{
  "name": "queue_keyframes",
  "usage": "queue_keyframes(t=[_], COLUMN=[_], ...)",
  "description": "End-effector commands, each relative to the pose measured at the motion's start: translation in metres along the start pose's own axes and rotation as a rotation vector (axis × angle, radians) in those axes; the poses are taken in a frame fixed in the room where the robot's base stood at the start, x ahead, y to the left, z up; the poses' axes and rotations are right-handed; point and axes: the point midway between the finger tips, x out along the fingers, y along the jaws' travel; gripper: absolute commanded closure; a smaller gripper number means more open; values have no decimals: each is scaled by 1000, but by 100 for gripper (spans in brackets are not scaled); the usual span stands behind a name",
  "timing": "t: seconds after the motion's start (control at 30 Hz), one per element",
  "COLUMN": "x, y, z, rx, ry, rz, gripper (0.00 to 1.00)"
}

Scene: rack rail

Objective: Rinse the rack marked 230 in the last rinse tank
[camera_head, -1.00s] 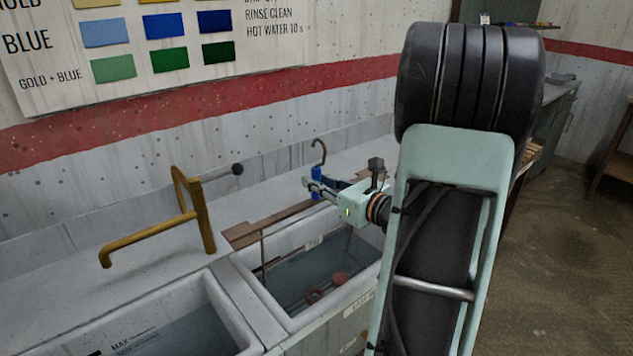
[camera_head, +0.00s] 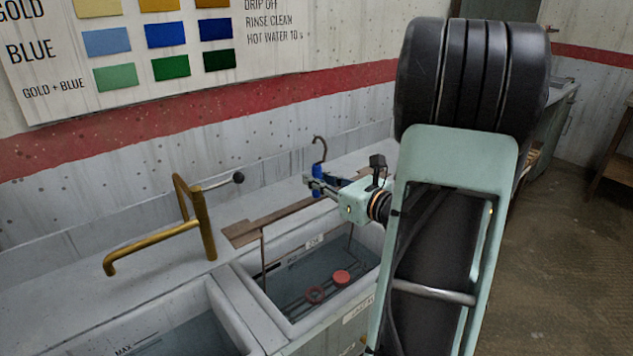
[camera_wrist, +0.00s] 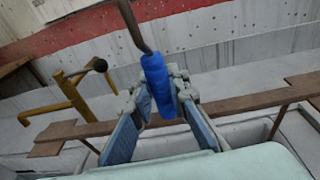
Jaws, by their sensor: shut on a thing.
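My gripper (camera_head: 314,184) is shut on the blue handle (camera_head: 318,171), below a bent metal hook (camera_head: 319,147); the handle also shows upright between the fingers in the wrist view (camera_wrist: 160,82). The handle belongs to a rack with a brown crossbar (camera_head: 268,222), a small tag (camera_head: 314,242) that seems to read 230, and thin wires. Two red round parts (camera_head: 341,277) sit on its lower wires, inside the outline of the right tank (camera_head: 274,314). The tank's front label (camera_head: 357,309) is partly hidden by my arm. I cannot tell whether the lower wires are under the water.
Another tank (camera_head: 238,318) with a MAX mark stands to the left. A brass spout (camera_head: 205,225) with a black knob rises behind the tanks, left of the rack. A wall chart (camera_head: 160,45) hangs above. My arm hides the right side of the tank.

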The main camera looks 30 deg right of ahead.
Motion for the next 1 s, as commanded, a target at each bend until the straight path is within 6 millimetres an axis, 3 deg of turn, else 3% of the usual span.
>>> queue_keyframes(t=[0.03,1.0], x=[-2,-31], y=[0,0], z=[14,140], rx=[-2,-2], ry=[-3,-3], rz=[0,-1], gripper=[100,100])
